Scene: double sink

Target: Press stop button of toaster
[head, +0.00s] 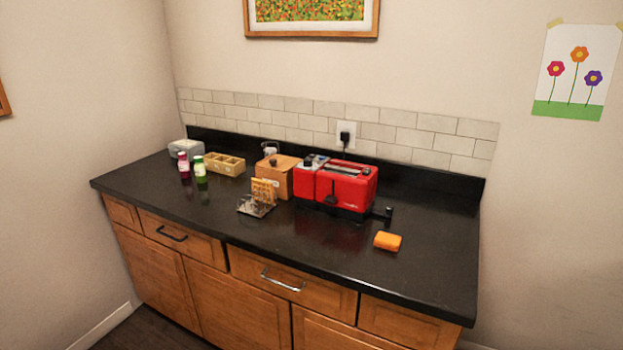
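The red toaster (352,186) stands on the black countertop (300,250), right of the middle, with its slots on top. A dark part shows on its left front and a black piece (388,214) sticks out low at its right. The stop button is too small to make out. My gripper is not in view.
A red item (305,181) with a pale top touches or adjoins the toaster's left side. Left of it are a brown box (276,178), a rack with waffle-like slices (262,192), a divided wooden tray (225,164) and two bottles (200,170). An orange item (387,241) lies front right.

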